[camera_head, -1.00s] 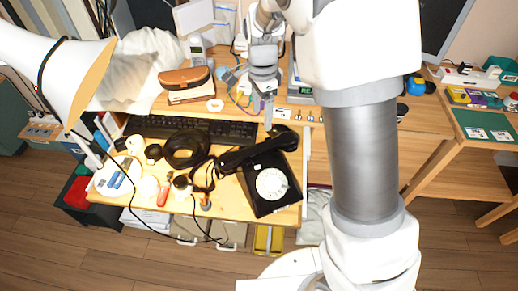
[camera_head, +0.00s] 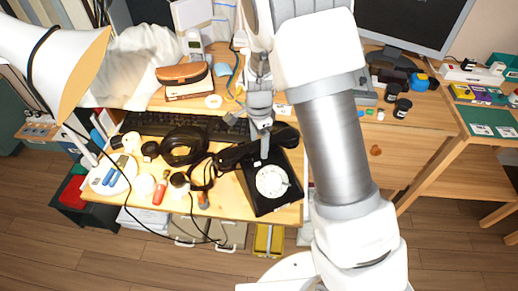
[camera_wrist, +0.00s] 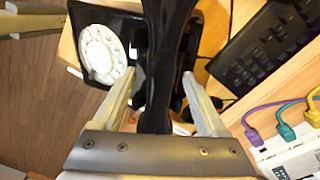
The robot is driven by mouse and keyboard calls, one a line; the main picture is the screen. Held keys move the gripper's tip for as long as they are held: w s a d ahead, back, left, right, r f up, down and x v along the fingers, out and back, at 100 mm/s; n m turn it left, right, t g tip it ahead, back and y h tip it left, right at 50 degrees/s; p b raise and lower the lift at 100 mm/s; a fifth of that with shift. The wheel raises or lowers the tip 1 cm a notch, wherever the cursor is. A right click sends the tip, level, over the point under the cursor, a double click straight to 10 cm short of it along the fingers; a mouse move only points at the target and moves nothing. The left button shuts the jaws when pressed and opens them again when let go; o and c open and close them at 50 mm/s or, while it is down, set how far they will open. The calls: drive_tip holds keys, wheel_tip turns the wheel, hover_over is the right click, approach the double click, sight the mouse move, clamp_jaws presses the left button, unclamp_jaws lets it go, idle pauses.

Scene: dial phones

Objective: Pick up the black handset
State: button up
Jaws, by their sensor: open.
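The black handset (camera_head: 232,157) lies across the top of the black dial phone (camera_head: 265,208), which has a white dial (camera_head: 271,181), on the desk. My gripper (camera_head: 265,148) hangs pointing down over the handset's middle. In the wrist view the handset (camera_wrist: 168,60) runs lengthwise between the two open fingers of my gripper (camera_wrist: 159,76), one finger on each side. I cannot tell whether either finger touches it. The phone's dial (camera_wrist: 103,54) shows to the left of the handset. The gripper hides part of the handset in the head view.
A black keyboard (camera_head: 185,124) lies behind the phone, and black headphones (camera_head: 184,146) and cables lie to its left. A white lamp (camera_head: 50,60) stands at the far left. A white box with coloured plugs (camera_wrist: 290,155) is close on the right in the wrist view.

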clamp_jaws()
idle(0.4)
